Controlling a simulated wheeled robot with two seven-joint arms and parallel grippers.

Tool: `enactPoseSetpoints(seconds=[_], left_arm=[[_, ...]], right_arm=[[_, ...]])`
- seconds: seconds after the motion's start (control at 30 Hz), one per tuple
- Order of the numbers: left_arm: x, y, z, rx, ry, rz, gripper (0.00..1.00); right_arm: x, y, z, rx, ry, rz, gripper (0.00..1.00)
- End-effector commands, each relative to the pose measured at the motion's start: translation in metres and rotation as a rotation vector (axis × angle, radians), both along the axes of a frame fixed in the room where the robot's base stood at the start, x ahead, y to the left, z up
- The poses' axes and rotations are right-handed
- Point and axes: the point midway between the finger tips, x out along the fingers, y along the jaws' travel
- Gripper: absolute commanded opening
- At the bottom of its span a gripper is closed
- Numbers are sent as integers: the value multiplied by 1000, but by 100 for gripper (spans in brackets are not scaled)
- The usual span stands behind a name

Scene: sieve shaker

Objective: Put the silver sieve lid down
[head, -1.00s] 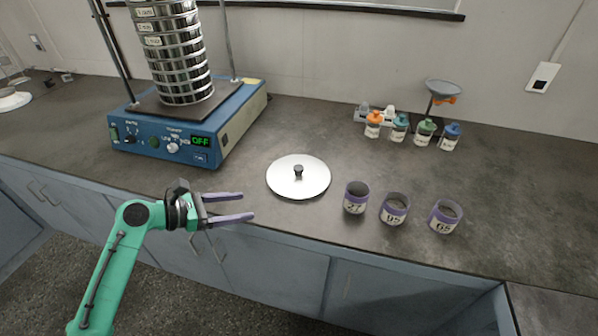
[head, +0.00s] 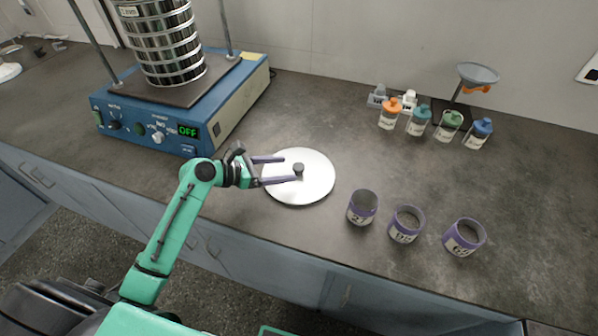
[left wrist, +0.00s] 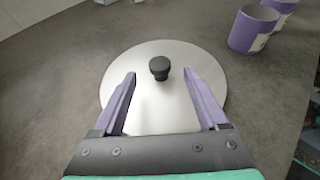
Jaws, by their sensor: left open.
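The silver sieve lid (head: 312,188) lies flat on the dark counter, a round disc with a black knob (head: 298,169) at its middle. It also shows in the left wrist view (left wrist: 160,100), with the knob (left wrist: 159,67) just beyond the fingertips. My left gripper (head: 290,168) is open, its purple fingers over the left part of the lid and on either side of the line to the knob. In the left wrist view nothing is between the fingers (left wrist: 160,80) except the lid surface below. My right gripper is not in view.
The blue shaker (head: 170,115) with a sieve stack (head: 170,45) stands at the back left. Purple numbered cups (head: 363,208) stand right of the lid. Several small bottles (head: 418,120) and a grey bowl on a stand (head: 478,73) are at the back right. The counter behind the lid is clear.

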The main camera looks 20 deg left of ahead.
Motion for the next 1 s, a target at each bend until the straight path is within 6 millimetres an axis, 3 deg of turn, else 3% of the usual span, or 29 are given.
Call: enactPoseSetpoints(seconds=[0.3, 0.53, 0.57, 0.7, 0.77, 1.0], left_arm=[[31, -37, -19, 1, 1, 0, 76], [34, -40, -21, 3, 0, 1, 76], [34, -40, -21, 3, 0, 1, 72], [34, -40, -21, 3, 0, 1, 19], [34, -40, -21, 3, 0, 1, 0], [34, -40, -21, 2, -1, 1, 0]], right_arm=[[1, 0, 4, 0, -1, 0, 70], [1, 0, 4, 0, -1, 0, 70], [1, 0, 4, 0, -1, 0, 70], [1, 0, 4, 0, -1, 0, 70], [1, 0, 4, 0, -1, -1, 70], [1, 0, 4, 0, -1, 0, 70]])
